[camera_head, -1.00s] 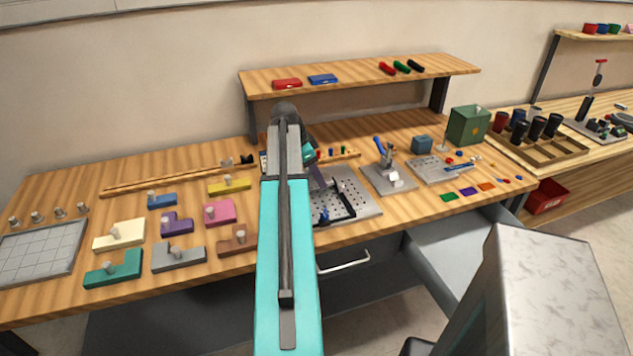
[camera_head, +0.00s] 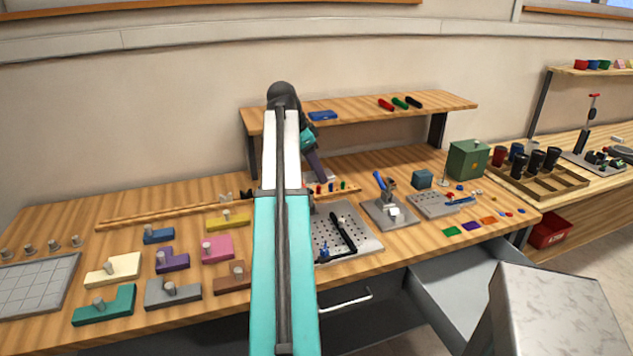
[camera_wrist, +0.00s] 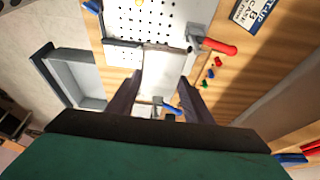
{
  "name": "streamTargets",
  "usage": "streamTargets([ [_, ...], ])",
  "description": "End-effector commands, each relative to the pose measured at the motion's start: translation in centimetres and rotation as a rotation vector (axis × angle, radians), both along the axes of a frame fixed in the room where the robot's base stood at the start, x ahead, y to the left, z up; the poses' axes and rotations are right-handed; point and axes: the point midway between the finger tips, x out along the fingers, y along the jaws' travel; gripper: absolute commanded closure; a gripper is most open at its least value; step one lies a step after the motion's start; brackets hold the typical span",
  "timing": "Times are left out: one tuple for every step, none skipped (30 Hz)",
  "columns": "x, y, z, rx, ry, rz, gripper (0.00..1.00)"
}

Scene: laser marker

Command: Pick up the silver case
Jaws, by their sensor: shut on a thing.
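The silver case (camera_wrist: 166,66) shows in the wrist view as a pale grey block between the two dark fingers of my gripper (camera_wrist: 166,72). The fingers are shut on its sides. In the head view my gripper (camera_head: 318,172) points down above the back of the workbench, with a small pale edge of the case (camera_head: 322,179) at its tips. My arm hides much of this area.
A perforated metal plate (camera_head: 344,240) with black bars lies in front of my gripper. A clamp fixture with a blue lever (camera_head: 381,182) stands to its right. The shelf (camera_head: 360,112) is behind. An open grey drawer (camera_head: 450,280) juts out at the front.

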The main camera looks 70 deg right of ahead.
Motion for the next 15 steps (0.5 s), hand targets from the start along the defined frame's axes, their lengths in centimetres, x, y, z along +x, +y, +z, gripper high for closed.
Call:
streamTargets([
  [0.02, -0.04, 0.34, -0.001, -0.001, 0.0, 0.77],
  [0.01, -0.02, 0.47, 0.0, 0.0, 0.0, 0.77],
  [0.01, 0.01, 0.6, 0.0, 0.0, 0.0, 0.77],
  [0.0, 0.01, 0.67, 0.0, 0.0, 0.0, 0.77],
  [0.0, 0.02, 0.71, 0.0, 0.0, 0.0, 0.77],
  [0.0, 0.03, 0.75, 0.0, 0.0, 0.0, 0.77],
  [-0.01, 0.03, 0.77, 0.0, 0.0, 0.0, 0.77],
  [-0.01, 0.03, 0.77, 0.0, 0.0, 0.0, 0.77],
  [0.0, 0.04, 0.77, 0.0, 0.0, 0.001, 0.77],
  [-0.01, 0.05, 0.76, 0.0, 0.0, 0.001, 0.77],
  [0.0, 0.04, 0.76, 0.0, 0.0, 0.001, 0.77],
  [0.0, 0.04, 0.76, 0.0, 0.0, 0.001, 0.77],
  [0.01, 0.04, 0.76, 0.0, 0.0, 0.001, 0.77],
  [0.0, 0.04, 0.75, 0.0, 0.0, 0.001, 0.77],
  [0.0, 0.04, 0.75, 0.0, 0.0, 0.001, 0.77],
])
